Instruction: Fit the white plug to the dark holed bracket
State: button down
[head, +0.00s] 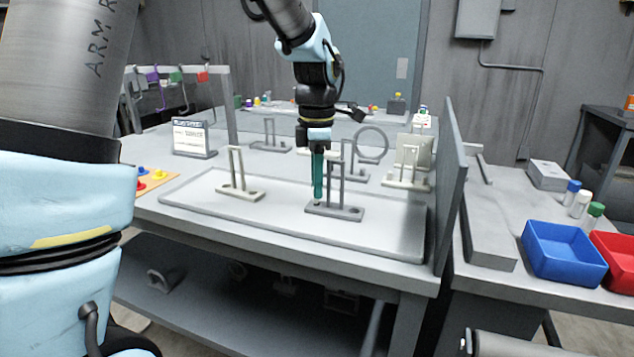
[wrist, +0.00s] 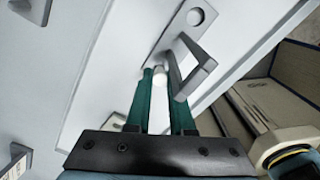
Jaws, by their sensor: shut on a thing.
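The dark holed bracket (head: 350,214) stands upright on the pale tray, a flat base with a tall narrow loop. In the wrist view its base (wrist: 180,44) shows a round hole at the far end, and its loop (wrist: 196,76) rises beside my right finger. My gripper (head: 318,198) points down at the left end of that base. Its teal fingers (wrist: 162,92) are shut on the white plug (wrist: 160,76), whose end shows between the fingertips. The plug is over or at the near end of the base; I cannot tell whether it is in a hole.
A light bracket (head: 240,193) stands to the left on the same tray (head: 395,238). More brackets and a ring stand (head: 371,144) are behind. A grey upright panel (head: 451,185) bounds the right side. Blue (head: 565,252) and red bins lie beyond it. The tray's front is clear.

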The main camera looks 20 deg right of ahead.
jog(key=shift+f, duration=0.5)
dwell(0.3)
jog(key=c, duration=0.7)
grip_release()
